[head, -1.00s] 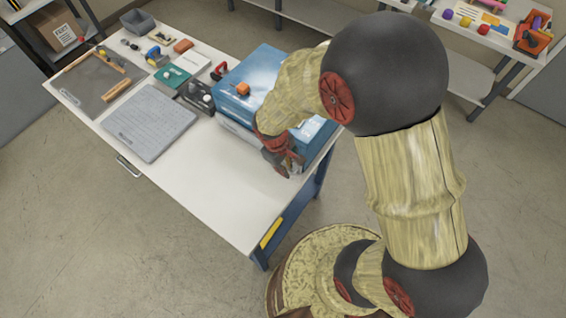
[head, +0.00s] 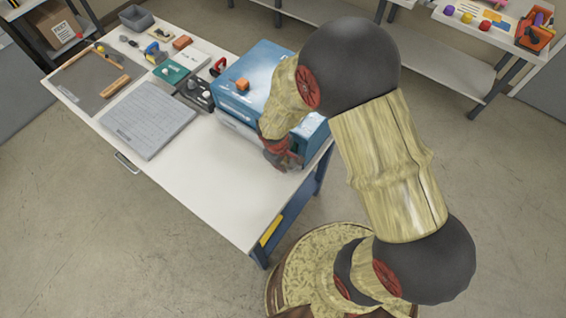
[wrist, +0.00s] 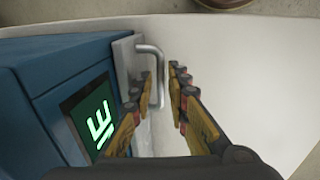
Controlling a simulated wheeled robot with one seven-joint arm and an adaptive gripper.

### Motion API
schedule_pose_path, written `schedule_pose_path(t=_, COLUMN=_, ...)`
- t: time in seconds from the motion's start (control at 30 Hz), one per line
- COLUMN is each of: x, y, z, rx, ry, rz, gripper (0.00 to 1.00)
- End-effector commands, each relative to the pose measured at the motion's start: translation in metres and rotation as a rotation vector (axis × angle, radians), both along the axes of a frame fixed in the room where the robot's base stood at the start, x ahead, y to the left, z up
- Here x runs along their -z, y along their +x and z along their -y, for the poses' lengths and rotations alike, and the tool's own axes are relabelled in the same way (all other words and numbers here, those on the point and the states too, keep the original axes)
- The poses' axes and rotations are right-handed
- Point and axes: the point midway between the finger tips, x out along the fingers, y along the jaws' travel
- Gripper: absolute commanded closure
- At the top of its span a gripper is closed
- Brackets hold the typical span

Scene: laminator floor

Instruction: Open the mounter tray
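The mounter is a blue box-shaped machine (head: 262,78) at the right end of the white table. In the wrist view its blue body (wrist: 38,108) shows a dark screen with green marks. A flat grey panel (wrist: 124,62), which looks like the tray front, carries a bent metal handle (wrist: 160,78). My gripper (wrist: 163,72) is open, with one finger on each side of the handle's bar. I cannot tell whether either finger touches it. In the head view my gripper (head: 283,158) is low at the machine's near side, and my arm hides part of the machine.
An orange block (head: 242,84) lies on the machine's top. A grey gridded mat (head: 147,120), a dark device (head: 196,94) and several small tools lie to the left. The table's near part (head: 225,185) is clear. A side table (head: 480,28) stands at the back right.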

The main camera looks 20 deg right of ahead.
Motion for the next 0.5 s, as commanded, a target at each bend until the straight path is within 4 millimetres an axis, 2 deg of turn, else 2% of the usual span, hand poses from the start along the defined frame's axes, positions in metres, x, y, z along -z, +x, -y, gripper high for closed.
schedule_pose_path(t=0.1, x=-0.0003, y=0.0000, z=0.0000, rx=0.000, ry=0.000, rz=0.000, gripper=0.84)
schedule_pose_path(t=0.4, x=-0.0004, y=0.0000, z=0.0000, rx=0.001, ry=0.000, rz=0.000, gripper=1.00)
schedule_pose_path(t=0.5, x=-0.0004, y=0.0000, z=-0.0001, rx=0.001, ry=0.000, rz=0.000, gripper=1.00)
